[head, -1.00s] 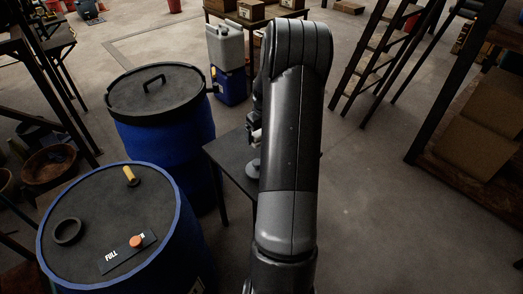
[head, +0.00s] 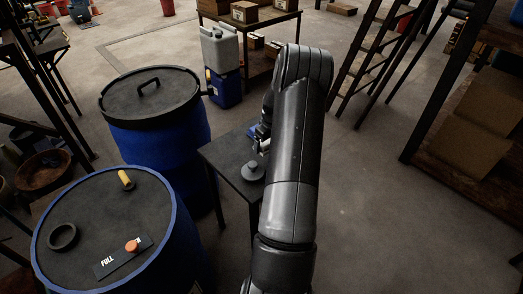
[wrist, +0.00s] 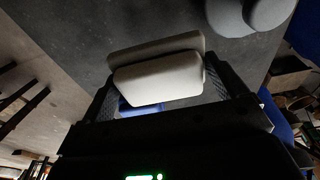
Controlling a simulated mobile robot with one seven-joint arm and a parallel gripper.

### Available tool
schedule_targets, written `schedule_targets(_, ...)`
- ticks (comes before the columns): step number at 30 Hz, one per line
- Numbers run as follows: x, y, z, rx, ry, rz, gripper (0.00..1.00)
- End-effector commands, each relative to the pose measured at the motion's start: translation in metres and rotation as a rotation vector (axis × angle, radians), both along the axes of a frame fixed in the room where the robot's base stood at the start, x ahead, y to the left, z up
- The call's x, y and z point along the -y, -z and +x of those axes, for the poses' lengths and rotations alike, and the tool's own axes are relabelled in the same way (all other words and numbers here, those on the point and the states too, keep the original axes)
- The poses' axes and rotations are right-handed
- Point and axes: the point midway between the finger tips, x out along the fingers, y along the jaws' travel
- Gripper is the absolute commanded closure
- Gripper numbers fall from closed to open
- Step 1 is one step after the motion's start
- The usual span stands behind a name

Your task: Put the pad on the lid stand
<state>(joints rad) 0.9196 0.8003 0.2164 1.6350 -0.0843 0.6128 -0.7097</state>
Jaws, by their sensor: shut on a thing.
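My gripper (wrist: 160,92) is shut on a pale, whitish pad (wrist: 158,80), which sits between the two dark fingers in the wrist view. In the head view, my gripper is mostly hidden behind my arm, above a small dark table. This table looks like the lid stand (head: 226,160); its flat dark top also fills the upper middle of the wrist view (wrist: 110,35). A grey rounded weight-like object (head: 253,171) stands on the table, and grey round shapes (wrist: 262,12) show at the top right of the wrist view. I cannot tell whether the pad touches the top.
A blue vat with a black handled lid (head: 150,95) stands left of the table. A nearer blue vat (head: 75,215) carries a black ring, a yellow plug and a FULL plate with an orange knob.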

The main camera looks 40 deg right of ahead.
Motion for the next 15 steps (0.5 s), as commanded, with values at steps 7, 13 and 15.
schedule_targets(7, -0.008, 0.015, 0.022, -0.001, 0.0, -0.001, 0.31)
schedule_targets(13, -0.009, 0.038, 0.022, -0.003, 0.001, 0.001, 0.31)
schedule_targets(15, -0.009, 0.048, 0.022, -0.001, 0.001, 0.0, 0.31)
